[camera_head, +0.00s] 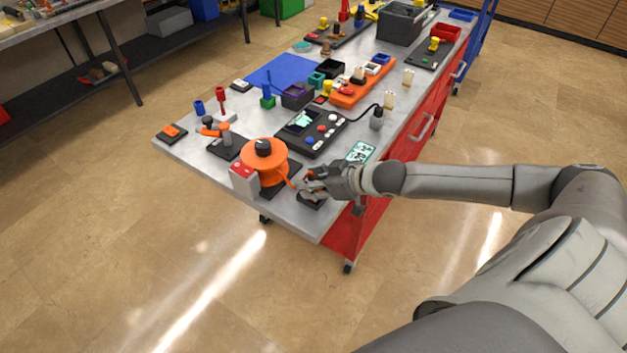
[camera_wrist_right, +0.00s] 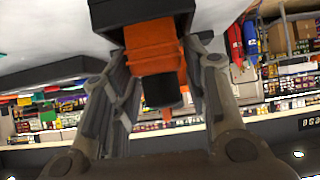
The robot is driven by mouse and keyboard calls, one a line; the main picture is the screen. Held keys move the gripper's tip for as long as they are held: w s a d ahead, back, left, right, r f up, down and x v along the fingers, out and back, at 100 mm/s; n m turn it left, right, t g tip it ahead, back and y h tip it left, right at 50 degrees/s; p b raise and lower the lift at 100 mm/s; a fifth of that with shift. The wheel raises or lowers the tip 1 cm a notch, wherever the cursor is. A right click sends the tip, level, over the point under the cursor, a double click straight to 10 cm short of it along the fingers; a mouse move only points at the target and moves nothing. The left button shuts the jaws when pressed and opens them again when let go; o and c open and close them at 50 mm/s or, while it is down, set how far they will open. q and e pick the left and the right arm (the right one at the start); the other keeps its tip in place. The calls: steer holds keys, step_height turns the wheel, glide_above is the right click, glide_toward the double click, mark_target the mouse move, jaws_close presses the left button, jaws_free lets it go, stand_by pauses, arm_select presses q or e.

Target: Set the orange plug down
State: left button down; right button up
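My right gripper (camera_head: 310,186) is low over the near right corner of the table, beside the orange pump (camera_head: 264,160). My left gripper is out of view.
A grey-and-red block (camera_head: 243,179) stands beside the pump at the table edge. A black control box (camera_head: 312,130) with buttons and a small meter (camera_head: 361,152) lie behind the gripper. Several small parts crowd the table. The floor in front is clear.

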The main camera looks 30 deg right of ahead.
steer(key=shift+o, duration=0.7)
steer(key=shift+r, duration=0.2)
steer(key=shift+v, duration=0.85)
steer(key=shift+s+d+r, duration=0.2)
steer(key=shift+s+d, duration=0.05)
steer(key=shift+s, duration=0.15)
steer(key=shift+v, duration=1.65)
steer(key=p+v, duration=0.6)
steer(key=shift+r+p, duration=0.15)
steer(key=shift+p, duration=0.15)
